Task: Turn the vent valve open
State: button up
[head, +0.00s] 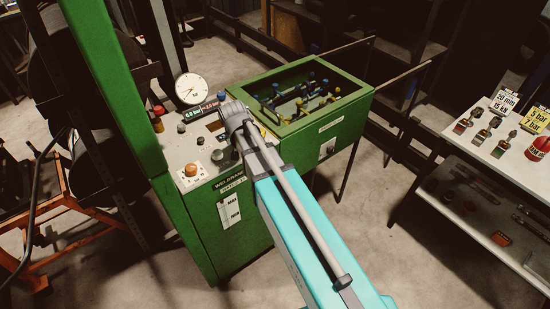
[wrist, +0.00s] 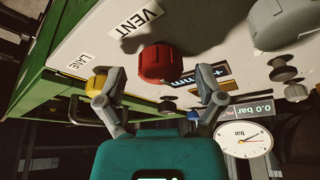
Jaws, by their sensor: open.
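The vent valve is a red ribbed knob (wrist: 162,63) under a VENT label (wrist: 142,18) on the pale panel in the wrist view. My gripper (wrist: 158,78) is open, with one finger on each side of the red knob in the picture. Its left fingertip overlaps the edge of a yellow knob (wrist: 96,83); contact is unclear. I cannot tell whether either finger touches the red knob. In the head view my arm reaches over the green machine (head: 236,214) and hides my gripper's fingers.
A dial gauge (wrist: 244,140) and a 0.0 bar display (wrist: 262,109) lie right of my gripper. Several grey knobs crowd the panel. In the head view a green open-topped box (head: 334,134) stands behind my arm, and a shelf table (head: 490,157) is at the right.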

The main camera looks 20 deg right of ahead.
jog(key=shift+n+y, duration=0.9)
jog(key=shift+n, duration=1.2)
jog(key=shift+d+n+y, duration=0.1)
jog(key=shift+n+y, duration=0.5)
jog(key=shift+n, duration=1.2)
jog(key=shift+w+n+g+y, duration=0.1)
jog(key=shift+n+g+y, duration=0.3)
jog(key=shift+n, duration=0.7)
jog(key=shift+n+g+y, duration=0.3)
jog(key=shift+n+g, duration=0.1)
jog(key=shift+n, duration=0.7)
jog(key=n+g, duration=0.1)
jog(key=n, duration=0.2)
jog(key=shift+n+y, duration=0.3)
jog(key=shift+y, duration=0.1)
jog(key=p+v, duration=1.3)
jog(key=v, duration=0.1)
jog(key=s+d+f+m+g+h+b, duration=0.1)
jog(key=s+f+m+h+b, duration=0.1)
jog(key=s+m, duration=0.4)
jog(key=s+d+f+m+h+b, duration=0.1)
jog(key=s+f+m+h+b, duration=0.1)
jog(key=s+m, duration=0.5)
jog(key=shift+s+d+f+g, duration=0.35)
jog(key=shift+s+f, duration=0.3)
jog(key=shift+s, duration=1.1)
